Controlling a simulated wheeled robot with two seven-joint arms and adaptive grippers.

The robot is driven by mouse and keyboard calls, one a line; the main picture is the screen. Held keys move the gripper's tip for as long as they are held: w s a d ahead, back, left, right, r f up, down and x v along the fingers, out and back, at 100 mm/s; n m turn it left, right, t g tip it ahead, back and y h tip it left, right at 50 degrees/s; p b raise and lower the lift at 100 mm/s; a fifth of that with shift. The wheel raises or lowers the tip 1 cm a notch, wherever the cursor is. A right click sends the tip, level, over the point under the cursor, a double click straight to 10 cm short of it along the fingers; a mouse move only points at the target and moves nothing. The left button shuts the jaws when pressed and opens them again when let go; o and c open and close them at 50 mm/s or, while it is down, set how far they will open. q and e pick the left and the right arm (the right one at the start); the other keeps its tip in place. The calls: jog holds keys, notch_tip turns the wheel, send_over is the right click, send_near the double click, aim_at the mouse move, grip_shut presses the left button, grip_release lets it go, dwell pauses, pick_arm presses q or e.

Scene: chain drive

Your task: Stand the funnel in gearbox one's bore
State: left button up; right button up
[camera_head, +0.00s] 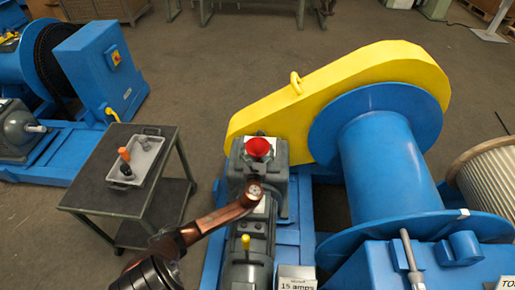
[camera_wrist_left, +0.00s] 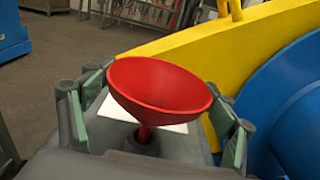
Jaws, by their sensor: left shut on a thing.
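The red funnel (camera_head: 258,147) is above the top of the grey gearbox (camera_head: 275,190) beside the yellow chain guard. In the left wrist view the funnel (camera_wrist_left: 160,88) has its wide mouth up and tilted, with its stem pointing down at a dark round opening (camera_wrist_left: 145,145) in the gearbox top. I cannot tell whether the stem tip is inside that bore. My right gripper is not in view.
The yellow guard (camera_head: 340,85) and blue drum (camera_head: 385,160) stand close on the right. A dark cart (camera_head: 110,195) at left carries a grey tray (camera_head: 155,150) with an orange-topped item. A second blue machine (camera_head: 95,65) stands at far left. Open floor lies behind.

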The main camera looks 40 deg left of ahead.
pick_arm(q)
jog(key=shift+f, duration=0.2)
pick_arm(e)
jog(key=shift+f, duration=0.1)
pick_arm(q)
jog(key=o, duration=1.2)
jog(key=shift+o, duration=0.2)
jog(key=shift+p+v, duration=0.55)
jog(key=shift+v, duration=0.4)
jog(key=p+v, duration=0.3)
jog(key=v, duration=0.3)
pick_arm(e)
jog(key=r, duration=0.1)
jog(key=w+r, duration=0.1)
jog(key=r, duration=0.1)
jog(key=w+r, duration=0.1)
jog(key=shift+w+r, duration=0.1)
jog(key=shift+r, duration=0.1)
